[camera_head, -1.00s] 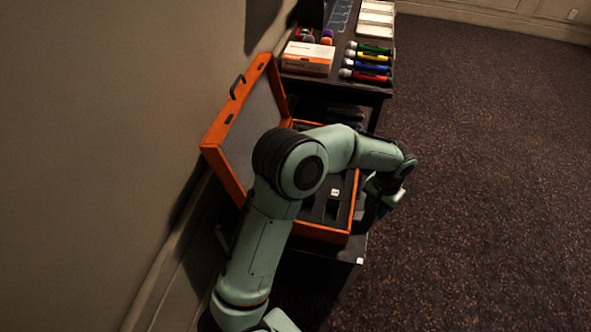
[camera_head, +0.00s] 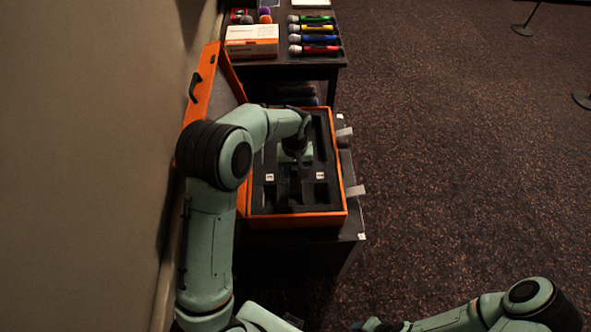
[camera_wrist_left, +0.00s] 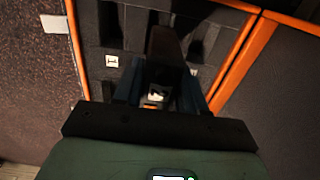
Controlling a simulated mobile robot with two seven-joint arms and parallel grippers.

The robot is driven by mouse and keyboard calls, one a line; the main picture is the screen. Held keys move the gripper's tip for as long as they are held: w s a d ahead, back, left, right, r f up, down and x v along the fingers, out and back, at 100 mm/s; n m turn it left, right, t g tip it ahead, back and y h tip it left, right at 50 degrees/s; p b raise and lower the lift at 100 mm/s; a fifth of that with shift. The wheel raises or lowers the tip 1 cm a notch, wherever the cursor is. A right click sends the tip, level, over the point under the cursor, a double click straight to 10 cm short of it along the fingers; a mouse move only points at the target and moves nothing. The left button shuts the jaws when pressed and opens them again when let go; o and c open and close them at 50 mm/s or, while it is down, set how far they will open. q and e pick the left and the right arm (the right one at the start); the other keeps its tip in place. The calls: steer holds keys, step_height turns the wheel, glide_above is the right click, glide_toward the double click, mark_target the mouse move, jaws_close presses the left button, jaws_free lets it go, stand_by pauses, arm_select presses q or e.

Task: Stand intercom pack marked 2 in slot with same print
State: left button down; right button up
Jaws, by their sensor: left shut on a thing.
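My left gripper (camera_head: 296,163) is over the middle of the open orange case (camera_head: 340,180), which has dark foam with slots. In the left wrist view its fingers are shut on a dark intercom pack (camera_wrist_left: 165,48) that has a small pale and orange patch near the fingers. The print on the pack is too small to read. A white slot label (camera_wrist_left: 112,61) in that view seems to read 1. Two pale labels, one left (camera_head: 270,177) and one right (camera_head: 320,175), show in the head view. Whether the pack touches the foam is hidden. My right gripper (camera_head: 372,325) is at the bottom edge, partly cut off.
The case lid (camera_head: 212,90) stands open on the left, near the wall. A table behind (camera_head: 325,72) bears a white and orange box (camera_head: 252,40) and several coloured microphones (camera_head: 315,38). White tabs (camera_head: 355,191) stick out right of the case. Carpet to the right is mostly clear.

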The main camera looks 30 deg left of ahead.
arm_select(q)
steer(key=shift+w+d+f, duration=0.15)
steer(key=shift+w+f, duration=0.05)
steer(key=shift+f, duration=0.5)
step_height(320, 180, down, 2)
steer(key=shift+s+b, duration=0.15)
steer(key=shift+b, duration=0.55)
steer(key=shift+f+b, duration=2.2)
steer(key=shift+f, duration=2)
arm_select(e)
steer(key=s+f, duration=0.4)
steer(key=f, duration=0.3)
steer(key=shift+g, duration=0.3)
steer(key=shift+f, duration=0.1)
